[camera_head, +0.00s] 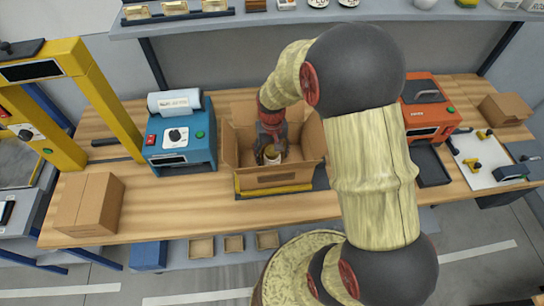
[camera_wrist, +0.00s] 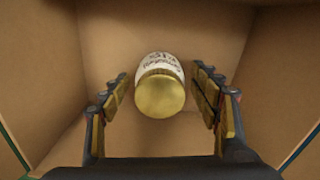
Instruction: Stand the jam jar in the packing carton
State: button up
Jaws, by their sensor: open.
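The jam jar (camera_wrist: 160,92) has a gold lid and a white label with dark writing. In the wrist view it stands inside the packing carton (camera_wrist: 272,90), between the two fingers of my gripper (camera_wrist: 161,105), with a visible gap on each side. My gripper is open around it. In the head view the open carton (camera_head: 277,181) sits on the workbench, my gripper (camera_head: 270,148) reaches down into it, and the jar (camera_head: 271,156) shows small and partly hidden below the fingers. The jar's base is hidden in both views.
A blue machine (camera_head: 180,142) stands left of the carton and an orange machine (camera_head: 429,110) right of it. A closed box (camera_head: 90,205) sits at the bench's front left, near a yellow frame (camera_head: 55,105). A shelf (camera_head: 230,22) runs along the back.

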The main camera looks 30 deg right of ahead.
notch_tip(320, 180, up, 11)
jog(key=shift+f+p, duration=0.1)
jog(key=shift+p, duration=0.85)
jog(key=s+a+r+n+t, duration=0.1)
jog(key=s+a+r, duration=0.3)
jog(key=s+r, duration=0.4)
jog(key=s+a+r+n+t, duration=0.1)
jog(key=s+a+r+t, duration=0.3)
jog(key=s+r, duration=0.4)
notch_tip(320, 180, up, 4)
jog(key=shift+s+a+n+t, duration=0.3)
jog(key=shift+s+a+n, duration=0.1)
jog(key=shift+a, duration=0.3)
notch_tip(320, 180, down, 3)
jog(key=b, duration=0.3)
jog(key=shift+f, duration=0.2)
